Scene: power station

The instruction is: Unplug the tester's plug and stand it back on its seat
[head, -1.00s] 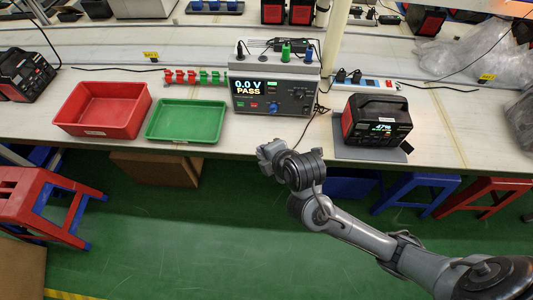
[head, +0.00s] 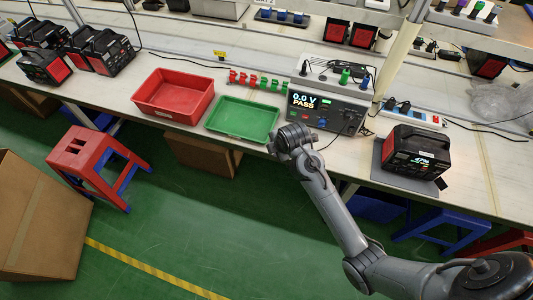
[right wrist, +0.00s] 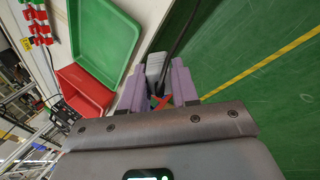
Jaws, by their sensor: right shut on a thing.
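The tester (head: 326,112) is a grey box on the bench, its screen reading "0.0 V PASS". A green plug (head: 345,76) and dark plugs stand on its top. My right gripper (head: 283,142) is in front of the bench edge, below the gap between tester and green tray. In the right wrist view its purple fingers (right wrist: 158,92) are shut on a grey plug (right wrist: 155,68) with a dark cable. A small red crossed piece (right wrist: 161,102) shows between the fingers. The black power station (head: 414,152) stands on a grey mat right of the tester. My left gripper is out of view.
A green tray (head: 242,135) and a red bin (head: 172,113) lie left of the tester. Red and green clips (head: 258,83) stand behind the tray. A power strip (head: 412,116) lies right of the tester. A red stool (head: 85,150) and a carton (head: 38,225) stand on the floor.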

